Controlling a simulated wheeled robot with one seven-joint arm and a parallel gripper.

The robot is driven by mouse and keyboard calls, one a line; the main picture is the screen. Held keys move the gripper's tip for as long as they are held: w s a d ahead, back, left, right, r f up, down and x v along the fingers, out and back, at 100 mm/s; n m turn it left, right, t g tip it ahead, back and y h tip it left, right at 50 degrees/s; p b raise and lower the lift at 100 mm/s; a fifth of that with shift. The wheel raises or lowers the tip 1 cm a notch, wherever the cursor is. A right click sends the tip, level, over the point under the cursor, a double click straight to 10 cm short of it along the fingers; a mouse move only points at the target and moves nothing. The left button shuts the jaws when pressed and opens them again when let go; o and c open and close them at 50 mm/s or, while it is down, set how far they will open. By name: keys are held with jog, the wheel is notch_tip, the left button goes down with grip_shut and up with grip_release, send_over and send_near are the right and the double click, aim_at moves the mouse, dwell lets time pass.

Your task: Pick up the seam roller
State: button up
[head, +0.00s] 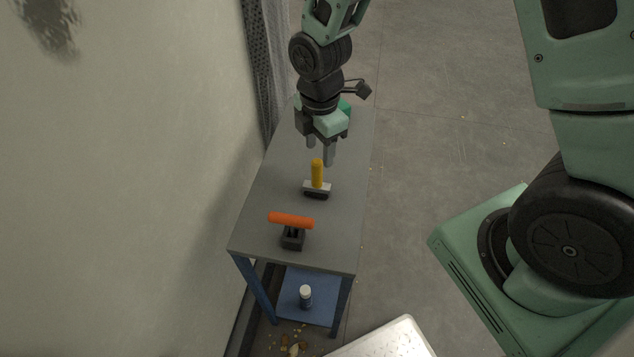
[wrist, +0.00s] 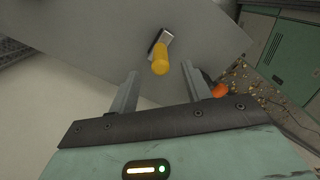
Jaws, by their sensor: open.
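Two handled tools stand on the grey bench top. One has an upright yellow handle (head: 317,173) above a pale metal band and a dark base. The other has an orange handle (head: 291,220) lying level across a dark block nearer the front edge. I cannot tell for sure which is the seam roller. My gripper (head: 319,153) is open and empty, pointing down just behind the yellow-handled tool. In the wrist view the yellow handle (wrist: 160,62) shows between and beyond the fingertips, apart from them. The orange handle (wrist: 219,90) is partly hidden by the right finger.
A wall runs along the bench's left side. A green thing (head: 345,105) is partly hidden behind my gripper. A white-capped bottle (head: 305,297) stands on the blue lower shelf (head: 320,312). Yellowish debris (head: 293,347) lies on the floor. Bench top right of the tools is clear.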

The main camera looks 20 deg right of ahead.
aim_at(317, 161)
jog(key=shift+a+f+p, duration=0.15)
jog(key=shift+f+p, duration=0.2)
jog(key=shift+f, duration=0.95)
jog(key=shift+a+f+p, duration=0.15)
jog(key=shift+f+p, duration=0.15)
jog(key=shift+f, duration=0.95)
grip_shut()
